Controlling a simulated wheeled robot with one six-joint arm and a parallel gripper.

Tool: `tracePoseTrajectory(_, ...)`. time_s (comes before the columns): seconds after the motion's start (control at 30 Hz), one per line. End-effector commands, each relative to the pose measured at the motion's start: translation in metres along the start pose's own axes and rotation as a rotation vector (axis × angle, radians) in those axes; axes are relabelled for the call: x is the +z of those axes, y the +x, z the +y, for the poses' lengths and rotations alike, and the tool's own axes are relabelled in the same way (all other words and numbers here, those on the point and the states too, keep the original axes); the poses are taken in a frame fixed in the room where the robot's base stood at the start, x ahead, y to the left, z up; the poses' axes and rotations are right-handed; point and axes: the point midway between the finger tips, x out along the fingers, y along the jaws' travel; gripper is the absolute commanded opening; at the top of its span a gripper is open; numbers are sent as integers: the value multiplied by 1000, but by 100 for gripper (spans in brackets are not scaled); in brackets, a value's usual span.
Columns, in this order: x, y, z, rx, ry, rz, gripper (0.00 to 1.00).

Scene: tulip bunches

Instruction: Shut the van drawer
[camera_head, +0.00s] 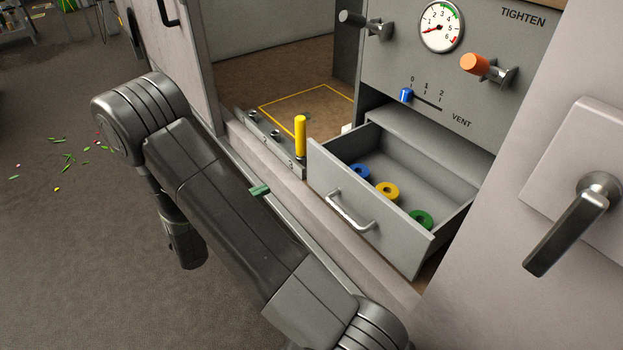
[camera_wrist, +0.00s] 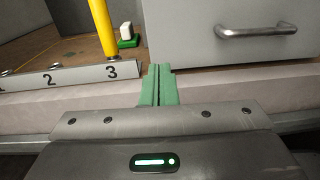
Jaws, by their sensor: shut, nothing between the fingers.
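The van drawer (camera_head: 368,213) stands pulled out of the grey cabinet in the head view, with a bar handle (camera_head: 351,211) on its front. Blue, yellow and green rings lie inside it. In the wrist view the drawer front (camera_wrist: 235,32) and its handle (camera_wrist: 256,30) are at the upper right. My gripper (camera_wrist: 159,72) is shut and empty, its green fingers pressed together, to the lower left of the handle and apart from it. In the head view my green fingertips (camera_head: 260,190) show beside my arm, left of the drawer front. Most of the gripper is hidden behind the arm there.
A yellow peg (camera_head: 300,136) stands in a numbered rail left of the drawer. The cabinet panel carries a gauge (camera_head: 441,27), an orange knob (camera_head: 475,64) and a blue slider (camera_head: 406,95). A door handle (camera_head: 572,225) juts out at right. Floor at left has scattered bits.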

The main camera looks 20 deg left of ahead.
Motion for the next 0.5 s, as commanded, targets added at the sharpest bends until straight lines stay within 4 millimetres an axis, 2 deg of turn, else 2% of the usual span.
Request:
tracePoseTrajectory(0.07,-3,-6,3,24,-11,-13,0)
tracePoseTrajectory(0.17,-2,-2,4,29,-14,-18,0)
tracePoseTrajectory(0.27,-1,11,3,25,-13,-18,0)
tracePoseTrajectory(0.5,-1,54,4,22,-12,-16,0)
